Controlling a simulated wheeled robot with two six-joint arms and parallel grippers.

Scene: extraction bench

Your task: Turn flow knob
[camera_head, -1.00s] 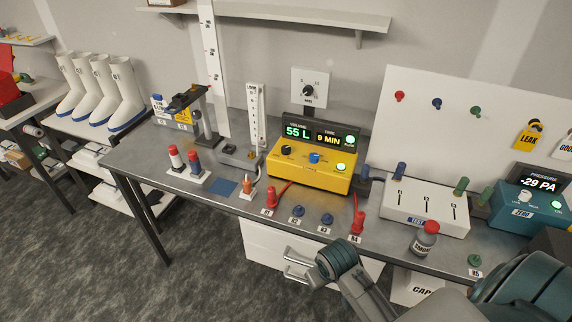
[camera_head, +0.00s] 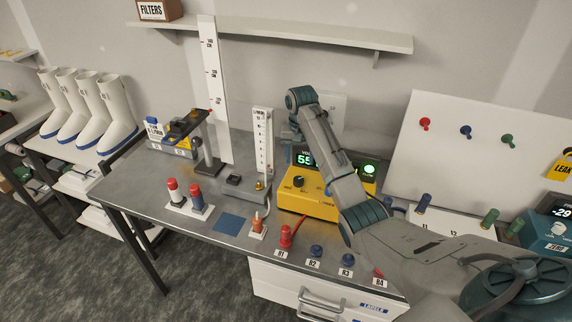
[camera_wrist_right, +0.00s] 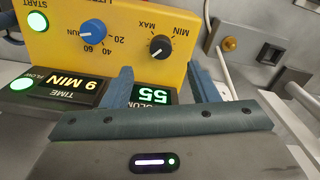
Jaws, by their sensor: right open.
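The yellow pump box (camera_head: 308,204) stands at the back of the bench. Its black knob (camera_head: 298,181) is visible left of my right arm. In the right wrist view, the black knob (camera_wrist_right: 160,47) sits between MIN and MAX marks, and a blue knob (camera_wrist_right: 93,32) sits beside it. I cannot read a flow label on either knob. My right gripper (camera_wrist_right: 162,74) is open and empty, with its fingers near the box's displays (camera_wrist_right: 152,96) and apart from the black knob. In the head view my arm hides the blue knob and most of this gripper. My left gripper is out of view.
A tall white gauge (camera_head: 262,140) stands left of the box. A red plug (camera_head: 286,236) and blue plugs (camera_head: 316,252) line the bench front. A white panel (camera_head: 480,160) stands right. The wall dial plate (camera_head: 335,106) is partly hidden.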

